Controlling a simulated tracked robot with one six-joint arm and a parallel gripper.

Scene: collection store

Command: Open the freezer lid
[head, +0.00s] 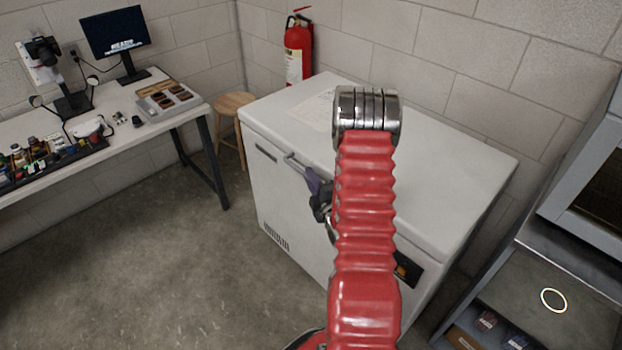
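The white chest freezer (268,195) stands against the back wall with its lid (440,165) shut. A paper sheet lies on the lid. A bar handle (296,162) is on the upper front, just under the lid edge. My gripper (313,182), dark with a purplish finger, is at the right part of this handle. It overlaps the handle in the picture; I cannot tell whether it touches or grips it. My red, ribbed arm hides most of the gripper, the middle of the freezer front and part of the lid.
A red fire extinguisher (299,50) hangs on the wall behind the freezer. A wooden stool (236,103) and a cluttered white worktable (150,85) are at the left. A metal shelf unit (545,275) stands close at the right. The floor in front is clear.

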